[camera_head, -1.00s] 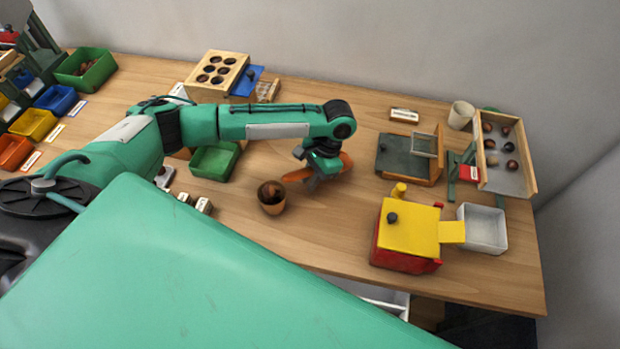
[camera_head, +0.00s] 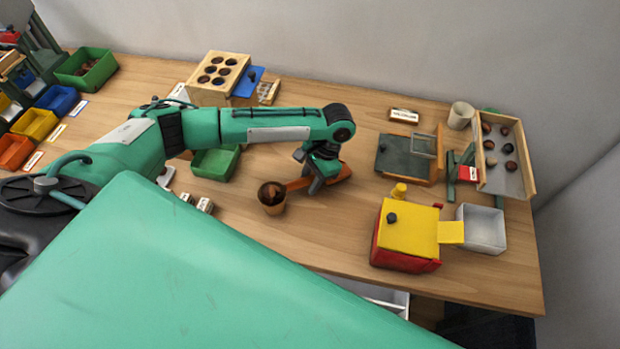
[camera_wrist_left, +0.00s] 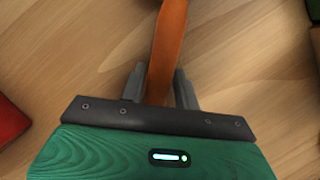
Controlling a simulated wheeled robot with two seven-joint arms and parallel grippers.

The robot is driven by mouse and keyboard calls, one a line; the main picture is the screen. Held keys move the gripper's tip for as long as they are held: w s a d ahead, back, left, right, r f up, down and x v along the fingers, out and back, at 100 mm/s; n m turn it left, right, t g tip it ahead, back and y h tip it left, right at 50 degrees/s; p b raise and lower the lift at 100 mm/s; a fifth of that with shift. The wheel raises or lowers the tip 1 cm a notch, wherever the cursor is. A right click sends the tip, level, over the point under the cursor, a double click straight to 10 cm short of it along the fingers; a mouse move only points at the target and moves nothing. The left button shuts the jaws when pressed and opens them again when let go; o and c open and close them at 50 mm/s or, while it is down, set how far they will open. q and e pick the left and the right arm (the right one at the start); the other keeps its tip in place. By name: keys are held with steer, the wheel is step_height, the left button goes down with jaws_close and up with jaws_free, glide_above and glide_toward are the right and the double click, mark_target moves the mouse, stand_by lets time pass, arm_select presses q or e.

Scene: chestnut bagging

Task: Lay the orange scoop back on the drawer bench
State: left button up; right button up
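The orange scoop (camera_head: 299,184) is in my left gripper (camera_head: 318,184) over the middle of the wooden bench (camera_head: 320,237). In the left wrist view the scoop's handle (camera_wrist_left: 167,45) runs between the two grey fingers (camera_wrist_left: 160,87), which press close on both sides of it. The scoop's left end is right beside a small brown cup (camera_head: 271,208) with chestnuts in it. I cannot tell whether the scoop touches the bench top. My right gripper is not in view.
A yellow and red box (camera_head: 408,232), a white tray (camera_head: 483,230) and a dark green board (camera_head: 402,157) stand to the right. A green bin (camera_head: 215,163) is to the left. Bare bench lies in front of the gripper.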

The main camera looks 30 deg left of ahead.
arm_select(q)
steer(key=shift+s+d+f, duration=0.2)
steer(key=shift+s+f, duration=0.15)
steer(key=shift+r, duration=0.15)
steer(key=v, duration=1.3)
steer(key=shift+w+a+r+b, duration=0.15)
steer(key=shift+r+b, duration=0.05)
steer(key=shift+b, duration=0.15)
